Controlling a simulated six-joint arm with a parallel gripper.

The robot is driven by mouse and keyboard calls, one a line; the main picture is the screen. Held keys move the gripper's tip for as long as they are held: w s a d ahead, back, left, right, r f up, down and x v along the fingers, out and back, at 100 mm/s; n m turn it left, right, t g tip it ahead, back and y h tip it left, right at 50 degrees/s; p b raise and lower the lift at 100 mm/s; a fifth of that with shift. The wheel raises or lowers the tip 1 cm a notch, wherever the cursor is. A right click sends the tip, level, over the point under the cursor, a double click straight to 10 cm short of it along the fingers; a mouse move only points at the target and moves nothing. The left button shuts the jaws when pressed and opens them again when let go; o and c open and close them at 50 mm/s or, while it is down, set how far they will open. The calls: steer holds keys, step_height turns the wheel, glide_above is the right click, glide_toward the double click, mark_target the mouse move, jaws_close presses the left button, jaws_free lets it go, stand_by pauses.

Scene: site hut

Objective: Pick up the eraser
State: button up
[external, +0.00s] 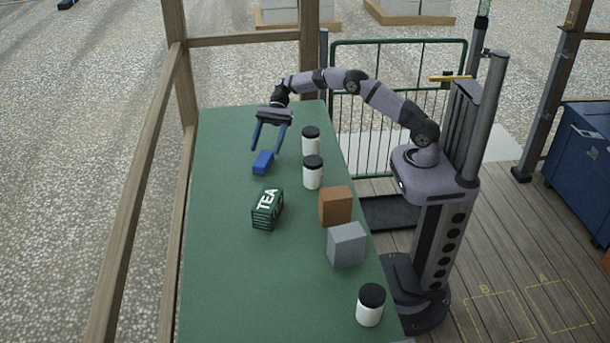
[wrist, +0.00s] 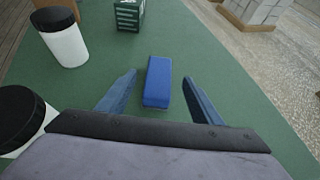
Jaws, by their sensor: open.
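The eraser is a small blue block (external: 263,162) lying on the green table (external: 225,270), toward its far end. My gripper (external: 266,151) is open and empty just above the eraser in the external view. In the wrist view the eraser (wrist: 157,82) lies between and beyond the two blue fingers, with its long side running roughly along them. The fingers of my gripper (wrist: 158,84) stand on either side of it, and neither appears to touch it. How high the fingertips are above the table is hard to tell.
Two white jars with black lids (external: 311,141) (external: 313,172) stand right of the eraser. A green TEA tin (external: 267,210) stands nearer the camera. A brown block (external: 335,206), a grey block (external: 346,245) and another jar (external: 370,305) line the right edge. The table's left side is clear.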

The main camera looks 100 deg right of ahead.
mark_target(264, 157)
steer(key=shift+f+p+x, duration=0.15)
steer(key=shift+p+x, duration=0.05)
steer(key=shift+x, duration=1.25)
steer(key=shift+f+p+x, duration=0.15)
steer(key=shift+f+x, duration=0.05)
steer(key=shift+x, duration=1.3)
steer(key=shift+s+d, duration=0.1)
steer(key=shift+d, duration=0.05)
steer(key=c, duration=1.1)
steer(key=shift+c, duration=0.2)
steer(key=shift+r, duration=0.1)
step_height(264, 157, up, 10)
steer(key=shift+f, duration=0.1)
